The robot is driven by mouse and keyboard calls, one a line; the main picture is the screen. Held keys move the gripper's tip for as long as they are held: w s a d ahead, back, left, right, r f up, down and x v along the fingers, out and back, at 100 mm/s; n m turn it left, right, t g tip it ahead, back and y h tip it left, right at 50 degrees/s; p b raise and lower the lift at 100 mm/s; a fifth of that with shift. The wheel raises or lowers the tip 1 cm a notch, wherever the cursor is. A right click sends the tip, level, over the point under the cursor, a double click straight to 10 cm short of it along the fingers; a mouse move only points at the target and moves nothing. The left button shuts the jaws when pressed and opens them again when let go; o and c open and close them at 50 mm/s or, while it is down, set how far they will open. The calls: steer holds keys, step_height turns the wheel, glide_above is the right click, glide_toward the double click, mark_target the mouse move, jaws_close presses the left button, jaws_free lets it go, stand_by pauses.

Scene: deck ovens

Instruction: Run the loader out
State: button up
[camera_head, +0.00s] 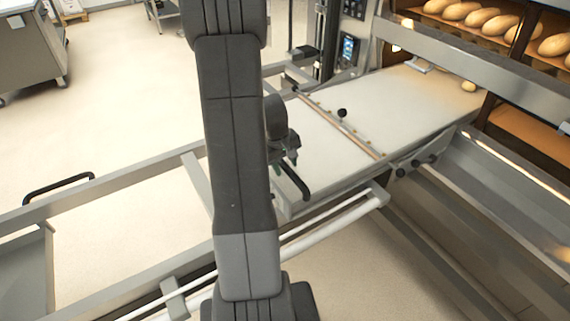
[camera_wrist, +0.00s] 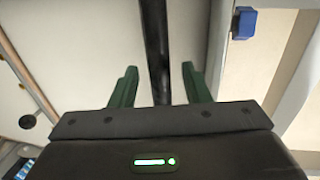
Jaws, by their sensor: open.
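The loader is a long frame with a pale belt (camera_head: 390,105), its right end at the oven mouth. A thin crossbar (camera_head: 352,136) with a black knob (camera_head: 341,113) lies across the belt. A black handle (camera_head: 292,181) is at the loader's near left end; it also shows as a dark bar in the wrist view (camera_wrist: 154,35). My gripper (camera_wrist: 160,68) is open, with its green fingers on either side of the bar. I cannot tell whether they touch it. In the head view my arm hides part of the loader and most of the gripper.
Metal side rails (camera_head: 120,187) run to the lower left. A steel cabinet (camera_head: 25,50) stands upper left. The floor (camera_head: 120,110) between is clear.

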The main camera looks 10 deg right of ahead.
jaws_close()
steer(key=shift+a, duration=0.1)
